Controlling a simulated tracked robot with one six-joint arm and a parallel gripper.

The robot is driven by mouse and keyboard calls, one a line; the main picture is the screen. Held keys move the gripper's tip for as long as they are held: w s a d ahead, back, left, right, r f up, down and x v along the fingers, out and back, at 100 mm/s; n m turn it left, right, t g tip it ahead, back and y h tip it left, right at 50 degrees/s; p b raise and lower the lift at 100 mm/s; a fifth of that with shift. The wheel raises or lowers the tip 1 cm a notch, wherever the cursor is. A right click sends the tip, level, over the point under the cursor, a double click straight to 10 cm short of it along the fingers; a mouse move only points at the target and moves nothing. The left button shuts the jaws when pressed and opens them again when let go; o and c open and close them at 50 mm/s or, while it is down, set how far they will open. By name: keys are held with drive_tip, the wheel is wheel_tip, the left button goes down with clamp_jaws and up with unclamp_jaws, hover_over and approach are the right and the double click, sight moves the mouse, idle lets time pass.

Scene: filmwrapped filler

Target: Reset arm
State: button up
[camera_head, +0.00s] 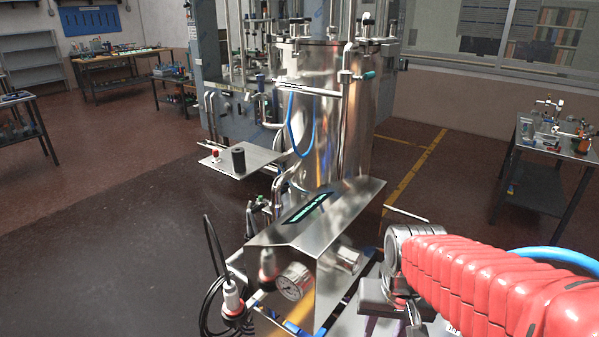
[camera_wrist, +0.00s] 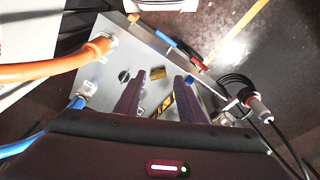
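My arm (camera_head: 500,280), covered in red ribbed sleeving, reaches in from the right in the head view. Its grey wrist end (camera_head: 398,255) is beside the steel housing with gauges (camera_head: 330,225). In the wrist view the two dark fingers of my gripper (camera_wrist: 160,80) stand apart, with nothing held between them. They point at a grey metal panel (camera_wrist: 115,68), which has a small black knob (camera_wrist: 124,76). A yellow and black piece (camera_wrist: 165,103) shows between the fingers; I cannot tell how far below them it is.
A tall steel tank (camera_head: 325,120) stands behind the housing. A small shelf (camera_head: 240,160) holds a black cylinder. An orange hose (camera_wrist: 60,70) and a black cable with a white and red connector (camera_wrist: 258,106) flank the fingers. Open floor (camera_head: 110,250) lies at left.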

drive_tip(key=s+r+n+t, duration=0.1)
drive_tip(key=s+r+t, duration=0.3)
drive_tip(key=s+r, duration=0.3)
wheel_tip(320, 180, up, 2)
drive_tip(key=shift+a+r+n, duration=0.1)
drive_tip(key=shift+a+n, duration=0.25)
drive_tip(key=shift+n, duration=0.05)
drive_tip(key=shift+c, duration=0.6)
idle(2.3)
drive_tip(key=shift+s, duration=0.1)
